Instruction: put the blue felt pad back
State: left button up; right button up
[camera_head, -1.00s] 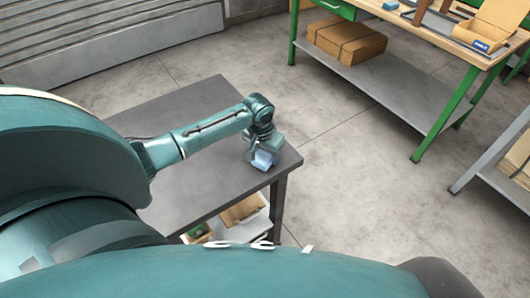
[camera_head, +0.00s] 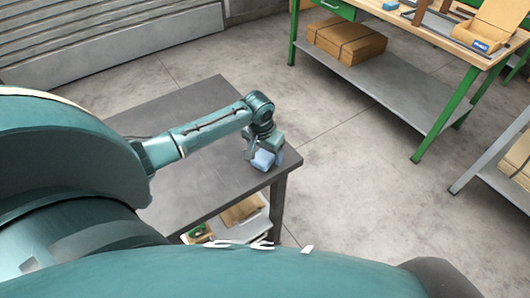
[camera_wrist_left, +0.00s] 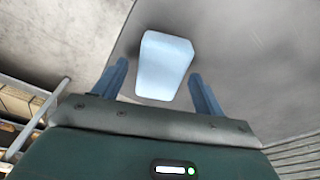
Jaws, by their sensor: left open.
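The light blue felt pad (camera_head: 263,159) is a small block at the near right corner of the dark grey table (camera_head: 205,185). My left gripper (camera_head: 264,154) is above that corner with its fingers spread on either side of the pad. In the left wrist view the pad (camera_wrist_left: 165,66) lies between and partly beyond the two open fingertips of the left gripper (camera_wrist_left: 160,78), with a gap on each side. The pad appears to rest on the table top. My right gripper is not in view.
A wooden workbench with green legs (camera_head: 440,125) stands at the upper right, with a small blue block (camera_head: 390,4) and an open cardboard box (camera_head: 487,30) on it. A lower shelf holds a brown carton (camera_head: 345,38). The grey table's top left of my gripper is clear.

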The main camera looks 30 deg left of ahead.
aim_at(262, 158)
pick_arm(q)
notch_tip(262, 158, up, 11)
jog(key=s, duration=0.2)
jog(key=s+d+f+m+t+h, duration=0.3)
jog(key=s+d+f, duration=0.4)
jog(key=d+f, duration=0.55)
jog(key=s+d+r+t, duration=0.1)
jog(key=s+d+t, duration=0.2)
jog(key=s, duration=0.7)
jog(key=t, duration=0.2)
jog(key=shift+d+r+t+p, duration=0.2)
jog(key=shift+t+p, duration=0.2)
